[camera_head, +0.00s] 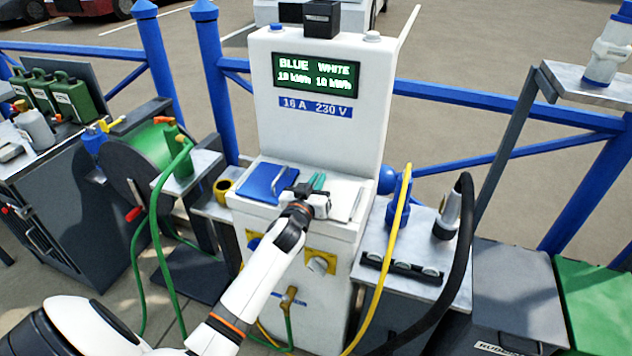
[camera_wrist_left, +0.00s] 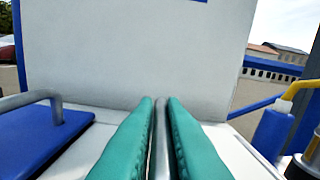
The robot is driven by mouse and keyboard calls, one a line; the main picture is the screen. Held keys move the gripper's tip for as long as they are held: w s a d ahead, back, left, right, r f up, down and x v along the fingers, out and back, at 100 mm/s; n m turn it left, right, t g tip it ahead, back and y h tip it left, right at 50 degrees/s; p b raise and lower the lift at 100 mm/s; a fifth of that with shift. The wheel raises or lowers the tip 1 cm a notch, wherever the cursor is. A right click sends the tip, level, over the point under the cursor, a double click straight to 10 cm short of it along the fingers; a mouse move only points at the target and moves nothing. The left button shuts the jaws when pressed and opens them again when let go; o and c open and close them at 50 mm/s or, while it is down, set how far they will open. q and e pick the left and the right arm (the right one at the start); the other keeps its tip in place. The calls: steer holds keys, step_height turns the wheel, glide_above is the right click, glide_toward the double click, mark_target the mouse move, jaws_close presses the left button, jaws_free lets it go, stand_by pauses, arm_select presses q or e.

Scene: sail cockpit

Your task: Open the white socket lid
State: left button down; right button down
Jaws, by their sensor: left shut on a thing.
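The white socket lid (camera_head: 343,198) lies flat, as far as I can see, on the ledge of the white power pedestal (camera_head: 325,130), right of the blue lid (camera_head: 262,182). My left gripper (camera_head: 317,182) is over the white lid. In the left wrist view its teal fingers (camera_wrist_left: 161,102) are closed on both sides of a grey metal handle bar (camera_wrist_left: 160,140). The gripper hides much of the lid in the head view. The blue lid also shows at the left of the wrist view (camera_wrist_left: 45,140), flat, with its own handle. My right gripper is not in view.
The pedestal's upright panel stands just behind the lids, with a display (camera_head: 317,75). A yellow hose (camera_head: 405,215) and a black hose (camera_head: 468,240) stand at the right side table. A green hose reel (camera_head: 150,155) is at the left. Blue railings run behind.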

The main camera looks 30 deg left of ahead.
mark_target(338, 198)
arm_select(q)
steer(key=shift+w+d+r+m+p, duration=0.1)
steer(key=shift+d+r+m+p, duration=0.2)
steer(key=shift+r+m+p, duration=0.35)
steer(key=d+r+m+p, duration=0.1)
steer(key=m, duration=0.1)
steer(key=d+r+m+p, duration=0.1)
steer(key=r+m, duration=0.1)
steer(key=shift+w+d+r+p, duration=0.2)
steer(key=shift+w+d+p, duration=0.1)
steer(key=shift+w+d, duration=0.05)
steer(key=d+m, duration=0.1)
steer(key=d+r+m, duration=0.1)
steer(key=shift+w+m+p, duration=0.2)
steer(key=shift+m+p, duration=0.15)
steer(key=shift+w+d+r+m, duration=0.2)
steer(key=shift+d+m, duration=0.55)
steer(key=shift+m, duration=0.05)
steer(key=shift+w+d+r+m, duration=0.15)
steer(key=shift+d+r+m, duration=0.05)
steer(key=shift+d+m, duration=0.6)
steer(key=c, duration=1.5)
jaws_free()
